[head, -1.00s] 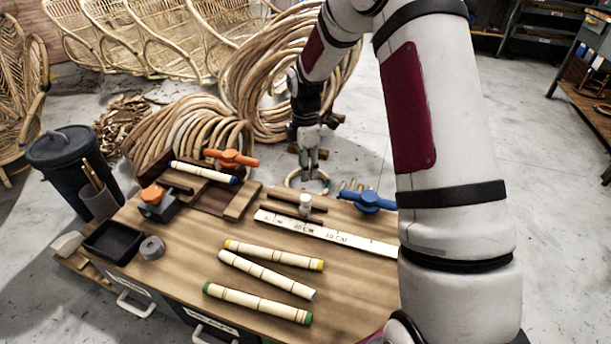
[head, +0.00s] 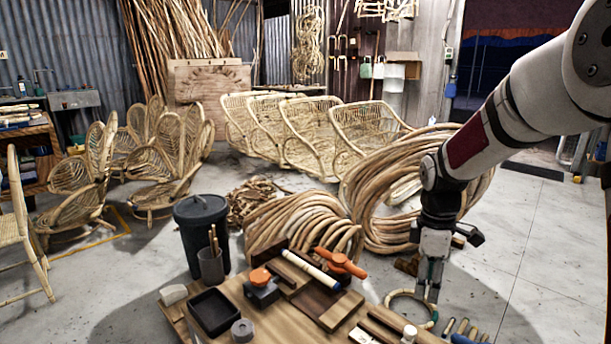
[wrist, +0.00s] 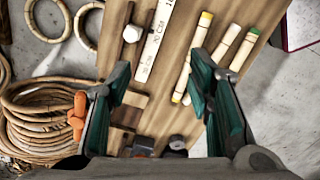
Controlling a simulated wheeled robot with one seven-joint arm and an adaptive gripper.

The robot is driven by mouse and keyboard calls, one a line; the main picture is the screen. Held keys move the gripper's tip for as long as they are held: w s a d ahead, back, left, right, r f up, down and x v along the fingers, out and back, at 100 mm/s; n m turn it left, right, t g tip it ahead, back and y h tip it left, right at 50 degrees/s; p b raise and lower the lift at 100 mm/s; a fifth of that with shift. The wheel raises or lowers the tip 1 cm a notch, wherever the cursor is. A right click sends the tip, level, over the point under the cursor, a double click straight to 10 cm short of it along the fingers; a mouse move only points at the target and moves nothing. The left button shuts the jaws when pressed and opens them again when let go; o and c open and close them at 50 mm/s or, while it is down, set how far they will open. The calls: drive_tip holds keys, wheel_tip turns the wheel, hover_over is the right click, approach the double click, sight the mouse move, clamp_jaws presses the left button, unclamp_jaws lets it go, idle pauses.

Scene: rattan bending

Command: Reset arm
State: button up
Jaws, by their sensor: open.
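My arm comes in from the right in the head view, bent at the elbow, with its lower part pointing down. My gripper (head: 428,296) hangs beside a rattan ring (head: 398,295) near the workbench's far edge; whether they touch is unclear. In the wrist view my gripper (wrist: 160,75) has its green-padded fingers wide apart, with nothing between them. The workbench top (wrist: 150,105) shows below the fingers. A ruler (wrist: 157,35) and several pale rattan pieces (wrist: 227,43) lie on it.
An orange clamp (head: 340,263) and a blue-ended rattan piece (head: 310,268) are on the bench (head: 285,322), with a black tray (head: 214,312). A dark bin (head: 202,238) stands left. Large rattan coils (head: 375,195) are behind. Floor is clear at right (head: 530,250).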

drive_tip(key=s+a+r+m, duration=0.25)
drive_tip(key=s+r, duration=0.35)
drive_tip(key=s, duration=0.3)
drive_tip(key=s+a+r+m, duration=0.2)
drive_tip(key=s+r+m, duration=0.3)
drive_tip(key=s, duration=0.5)
drive_tip(key=s+a+m, duration=0.3)
drive_tip(key=s+m, duration=0.3)
drive_tip(key=s, duration=1.1)
wheel_tip(320, 180, up, 32)
drive_tip(key=t+p, duration=0.4)
drive_tip(key=p, duration=2.6)
drive_tip(key=shift+d+n+y, duration=0.3)
drive_tip(key=shift+n, duration=0.05)
